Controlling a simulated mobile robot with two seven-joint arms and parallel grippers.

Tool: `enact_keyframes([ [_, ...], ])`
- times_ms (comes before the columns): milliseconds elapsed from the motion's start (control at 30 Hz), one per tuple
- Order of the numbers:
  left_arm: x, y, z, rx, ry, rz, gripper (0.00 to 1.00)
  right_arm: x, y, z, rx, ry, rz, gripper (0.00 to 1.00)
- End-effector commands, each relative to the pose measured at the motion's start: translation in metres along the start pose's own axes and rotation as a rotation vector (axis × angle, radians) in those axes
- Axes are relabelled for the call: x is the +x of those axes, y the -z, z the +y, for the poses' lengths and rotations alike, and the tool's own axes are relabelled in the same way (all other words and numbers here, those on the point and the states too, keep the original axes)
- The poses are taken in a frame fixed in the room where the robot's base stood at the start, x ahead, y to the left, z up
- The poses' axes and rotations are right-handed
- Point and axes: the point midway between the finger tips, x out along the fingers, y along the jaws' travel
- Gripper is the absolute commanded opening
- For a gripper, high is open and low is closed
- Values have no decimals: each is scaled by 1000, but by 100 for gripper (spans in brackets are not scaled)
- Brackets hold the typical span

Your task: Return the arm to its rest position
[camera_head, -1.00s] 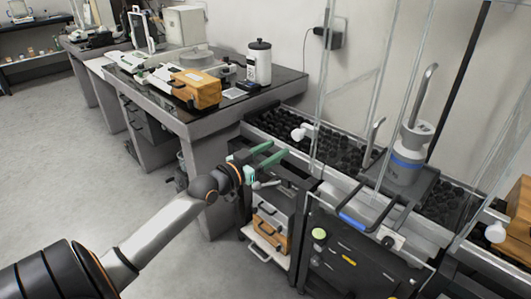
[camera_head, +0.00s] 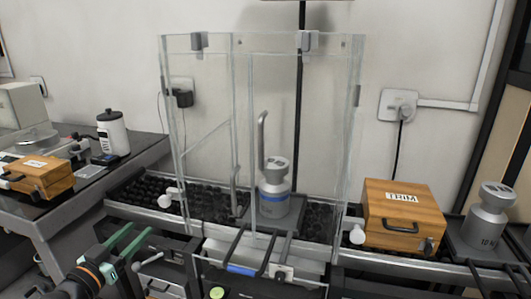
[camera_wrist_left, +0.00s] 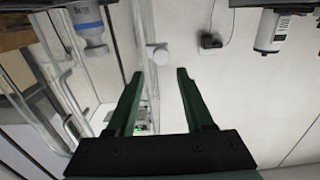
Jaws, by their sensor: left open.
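My left gripper (camera_head: 128,243) is at the lower left of the head view, in front of the black pebble bed and left of the glass enclosure. Its two green fingers are apart with nothing between them. The left wrist view also shows the open green fingers (camera_wrist_left: 160,88) with empty space between them. A white knob shows beyond the fingertips there. My right gripper is in neither view.
A glass enclosure (camera_head: 345,110) holds a steel weight with a blue band (camera_head: 273,200). A wooden box (camera_head: 405,208) and another steel weight (camera_head: 488,215) stand to its right. On the left table are a wooden case (camera_head: 40,178) and a white canister (camera_head: 112,133).

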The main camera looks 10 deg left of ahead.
Motion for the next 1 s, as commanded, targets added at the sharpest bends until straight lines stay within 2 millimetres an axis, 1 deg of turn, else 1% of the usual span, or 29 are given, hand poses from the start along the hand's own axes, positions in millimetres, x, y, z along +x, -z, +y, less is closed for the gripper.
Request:
enact_keyframes([
  [67,-3,-17,9,-5,-8,-33,52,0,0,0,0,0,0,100],
  [133,-9,-43,24,-6,-20,-87,52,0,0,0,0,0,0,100],
  [167,-13,-58,33,-8,-27,-118,52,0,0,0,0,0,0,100],
  [200,-20,-79,47,-9,-39,-163,52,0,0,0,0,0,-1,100],
  [267,-34,-114,71,-9,-59,-240,52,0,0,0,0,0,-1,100],
  [300,-45,-137,90,-8,-73,-295,52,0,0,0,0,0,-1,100],
  [367,-64,-168,118,-8,-96,-371,52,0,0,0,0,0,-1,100],
  [400,-77,-187,137,-10,-111,-421,52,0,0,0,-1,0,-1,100],
  [467,-98,-212,165,-9,-133,-492,52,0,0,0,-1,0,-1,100],
  [500,-113,-225,184,-10,-148,-535,52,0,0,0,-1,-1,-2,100],
  [567,-134,-242,211,-11,-168,-597,52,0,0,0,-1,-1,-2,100],
  [600,-148,-252,229,-14,-180,-636,52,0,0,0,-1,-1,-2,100],
  [667,-170,-263,256,-16,-198,-691,52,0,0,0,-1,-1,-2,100],
  [700,-184,-268,274,-18,-209,-727,52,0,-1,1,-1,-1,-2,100],
  [733,-190,-264,281,-14,-212,-743,52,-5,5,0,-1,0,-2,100],
  [767,-186,-248,273,-5,-204,-734,52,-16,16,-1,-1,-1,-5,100],
  [800,-186,-239,271,-4,-200,-732,52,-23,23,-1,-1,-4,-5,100],
  [900,-188,-220,267,-5,-190,-732,52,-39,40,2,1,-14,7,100],
  [1000,-190,-199,263,-5,-179,-733,52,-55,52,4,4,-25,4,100],
])
